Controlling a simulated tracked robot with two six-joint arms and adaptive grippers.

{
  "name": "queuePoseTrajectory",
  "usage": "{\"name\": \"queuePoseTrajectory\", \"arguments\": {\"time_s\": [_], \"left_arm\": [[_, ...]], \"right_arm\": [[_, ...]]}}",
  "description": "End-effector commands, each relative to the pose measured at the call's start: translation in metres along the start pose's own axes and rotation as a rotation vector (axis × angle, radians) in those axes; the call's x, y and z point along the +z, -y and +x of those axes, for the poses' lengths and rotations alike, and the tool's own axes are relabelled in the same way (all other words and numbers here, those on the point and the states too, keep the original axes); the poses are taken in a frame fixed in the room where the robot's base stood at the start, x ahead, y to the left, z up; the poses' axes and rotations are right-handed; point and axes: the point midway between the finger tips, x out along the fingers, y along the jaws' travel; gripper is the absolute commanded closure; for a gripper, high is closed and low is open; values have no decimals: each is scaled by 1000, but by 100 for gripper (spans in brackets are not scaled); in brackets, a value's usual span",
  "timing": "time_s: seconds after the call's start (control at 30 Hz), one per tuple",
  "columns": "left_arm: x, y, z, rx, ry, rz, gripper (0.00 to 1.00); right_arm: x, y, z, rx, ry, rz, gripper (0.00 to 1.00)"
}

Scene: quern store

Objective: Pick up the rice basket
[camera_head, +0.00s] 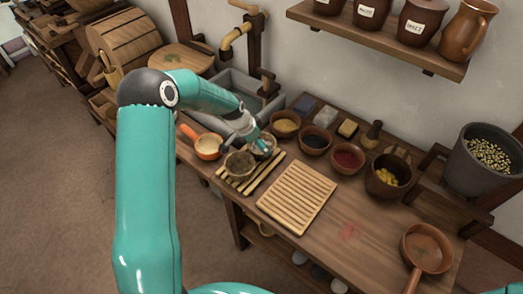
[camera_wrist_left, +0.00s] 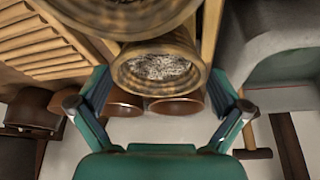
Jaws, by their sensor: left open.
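A small woven basket with whitish grains, which looks like the rice basket (camera_wrist_left: 160,68), lies between my left gripper's fingers in the left wrist view. In the head view this basket (camera_head: 269,142) is partly hidden by the gripper. My left gripper (camera_head: 258,147) is open, with a finger on each side of the basket. It also shows in the left wrist view (camera_wrist_left: 159,80), where gaps appear beside the basket. A second woven basket (camera_head: 239,164) with dark contents stands close by on a slatted wooden rack (camera_head: 265,175). My right gripper is not in view.
Several bowls, including a red-filled one (camera_head: 347,158), stand behind on the table. An orange-handled pan (camera_head: 207,147) is left of the baskets, near a stone sink (camera_head: 236,82). A slatted board (camera_head: 297,193) lies right.

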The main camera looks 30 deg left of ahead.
Motion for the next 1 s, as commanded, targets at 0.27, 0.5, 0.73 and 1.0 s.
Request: {"name": "queuePoseTrajectory", "arguments": {"time_s": [0.27,0.5,0.73,1.0], "left_arm": [[-2,-2,38,2,1,1,0],[-2,-2,39,1,0,1,0],[-2,-2,39,2,1,2,33],[-3,-2,39,1,-1,2,52]], "right_arm": [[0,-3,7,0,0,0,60],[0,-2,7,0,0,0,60],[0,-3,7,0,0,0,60],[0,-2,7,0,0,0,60]]}}
